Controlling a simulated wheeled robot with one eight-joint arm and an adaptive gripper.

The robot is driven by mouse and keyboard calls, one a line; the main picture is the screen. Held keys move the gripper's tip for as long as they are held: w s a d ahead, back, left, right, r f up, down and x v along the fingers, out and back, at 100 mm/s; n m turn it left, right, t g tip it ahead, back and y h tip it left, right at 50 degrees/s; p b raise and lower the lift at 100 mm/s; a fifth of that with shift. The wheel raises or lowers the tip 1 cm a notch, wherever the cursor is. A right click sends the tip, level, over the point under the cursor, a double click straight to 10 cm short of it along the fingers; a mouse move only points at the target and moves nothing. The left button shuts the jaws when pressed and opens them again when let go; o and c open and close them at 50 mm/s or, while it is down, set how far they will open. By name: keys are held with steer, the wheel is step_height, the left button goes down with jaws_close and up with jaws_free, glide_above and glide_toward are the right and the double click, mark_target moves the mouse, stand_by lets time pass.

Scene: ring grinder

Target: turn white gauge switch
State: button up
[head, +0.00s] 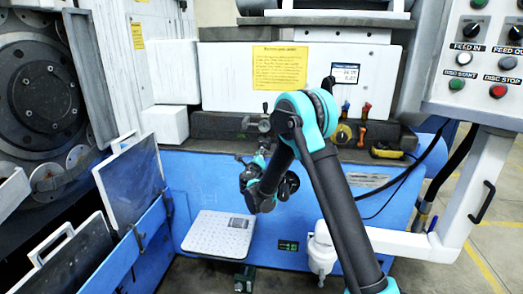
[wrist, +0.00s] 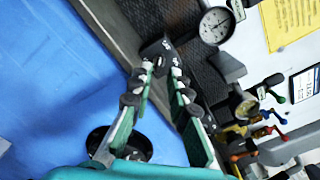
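In the wrist view a white-faced dial gauge (wrist: 215,26) is at the upper right. A dark block with small white marks (wrist: 157,50), possibly its switch, lies just beyond my fingertips. My gripper (wrist: 163,73) has its two green-backed, dark-padded fingers apart, with a narrow gap between the tips. The block shows at the far end of this gap; I cannot tell whether the tips touch it. In the head view my gripper (head: 262,158) is small, in front of the machine's dark ledge and partly hidden by my arm.
Colored valve handles (wrist: 268,130) stand right of the fingers; red and orange ones (head: 364,111) show on the ledge in the head view. A blue panel (wrist: 60,80) fills the left of the wrist view. A white button panel (head: 480,60) hangs at the right.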

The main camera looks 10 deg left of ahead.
steer(key=shift+w+d, duration=0.1)
steer(key=shift+w, duration=2.7)
steer(key=shift+c, duration=0.3)
jaws_close()
